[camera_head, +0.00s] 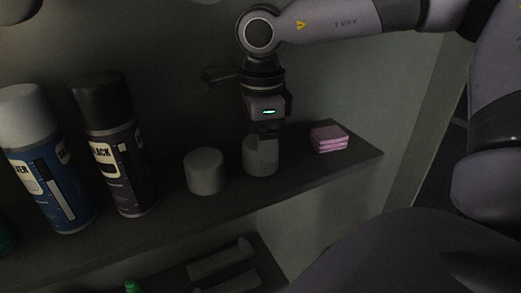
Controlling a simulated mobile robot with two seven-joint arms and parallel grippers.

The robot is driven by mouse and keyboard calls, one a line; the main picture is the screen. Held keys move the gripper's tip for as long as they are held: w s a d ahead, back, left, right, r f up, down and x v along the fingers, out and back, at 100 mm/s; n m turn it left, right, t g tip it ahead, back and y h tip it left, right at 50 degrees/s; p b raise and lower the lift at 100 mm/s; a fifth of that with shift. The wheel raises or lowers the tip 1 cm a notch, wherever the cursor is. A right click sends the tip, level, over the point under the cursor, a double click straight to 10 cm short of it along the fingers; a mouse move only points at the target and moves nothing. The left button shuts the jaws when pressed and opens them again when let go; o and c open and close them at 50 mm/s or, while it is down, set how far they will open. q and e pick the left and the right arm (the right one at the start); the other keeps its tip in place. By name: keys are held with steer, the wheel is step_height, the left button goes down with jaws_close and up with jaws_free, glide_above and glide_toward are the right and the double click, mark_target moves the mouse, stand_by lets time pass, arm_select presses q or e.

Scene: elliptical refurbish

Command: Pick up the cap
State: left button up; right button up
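Two grey cylindrical caps stand upright on the dark shelf. The left cap (205,172) stands free, with no gripper at it. The right cap (260,158) is directly below my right gripper (264,133), which points down from above. The fingers reach the top of this cap and overlap it in the picture. The fingers are dark and small here, so I cannot tell whether they are open around the cap or shut on it. My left gripper is not in view.
Two spray cans stand left of the caps: a blue one with a grey cap (48,172) and a black one (121,160). A stack of pink pads (328,139) lies right of the gripper. The shelf (165,238) has its front edge close before the caps. A lower shelf holds grey pieces (222,262).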

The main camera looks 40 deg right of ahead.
steer(key=shift+r, duration=0.15)
step_height(320, 180, up, 26)
steer(key=p, duration=0.2)
steer(key=shift+p, duration=0.3)
steer(key=shift+r, duration=0.85)
steer(key=shift+s, duration=0.1)
